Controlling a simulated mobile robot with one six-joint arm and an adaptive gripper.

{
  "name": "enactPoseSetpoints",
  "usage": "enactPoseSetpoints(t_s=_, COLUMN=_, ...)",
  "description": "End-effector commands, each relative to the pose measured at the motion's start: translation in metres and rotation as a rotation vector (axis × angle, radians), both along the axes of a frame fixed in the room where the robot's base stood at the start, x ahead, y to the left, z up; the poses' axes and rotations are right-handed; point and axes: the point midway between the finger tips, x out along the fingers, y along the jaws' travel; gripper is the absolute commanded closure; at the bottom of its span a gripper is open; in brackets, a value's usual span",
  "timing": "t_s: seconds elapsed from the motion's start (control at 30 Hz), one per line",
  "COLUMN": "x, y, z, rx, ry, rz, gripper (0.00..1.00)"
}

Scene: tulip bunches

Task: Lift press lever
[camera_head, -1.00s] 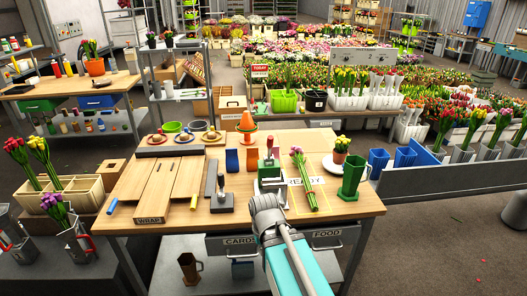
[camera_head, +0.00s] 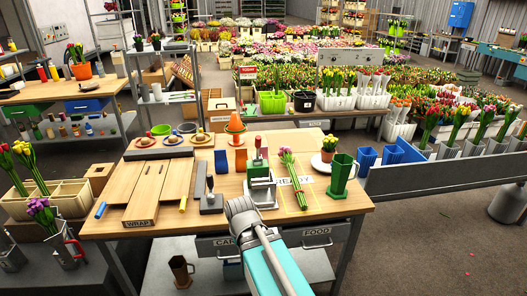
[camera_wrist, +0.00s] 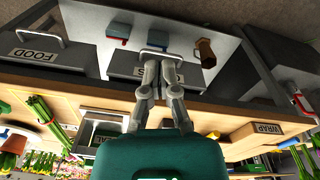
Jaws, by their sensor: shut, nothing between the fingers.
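The press (camera_head: 260,188) stands on the workbench, a green and grey frame with a red-tipped lever (camera_head: 258,146) rising at its back. The lever looks near upright. A part that looks like the press base shows upside down in the wrist view (camera_wrist: 101,130). My gripper (camera_wrist: 160,56) is shut and empty in the wrist view, its fingers together in front of the grey CARDS drawer, near that drawer's handle. Whether it touches the handle I cannot tell. In the head view my arm covers the gripper, in front of the bench and below the press.
A tulip bunch (camera_head: 294,178) lies right of the press, with a green jug (camera_head: 342,175) beyond it. A grey upright-handled tool (camera_head: 211,201) stands left. The FOOD drawer (camera_head: 317,234) is under the bench edge.

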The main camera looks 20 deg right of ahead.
Motion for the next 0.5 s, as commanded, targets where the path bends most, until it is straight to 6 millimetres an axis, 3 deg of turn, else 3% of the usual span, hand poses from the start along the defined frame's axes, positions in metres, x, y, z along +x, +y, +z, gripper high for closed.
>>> enactPoseSetpoints(t_s=0.17, x=0.033, y=-0.018, z=-0.012, rx=-0.063, ry=-0.144, rz=0.05, gripper=1.0)
enactPoseSetpoints(t_s=0.5, x=0.115, y=-0.092, z=-0.011, rx=-0.323, ry=-0.531, rz=0.217, gripper=1.0)
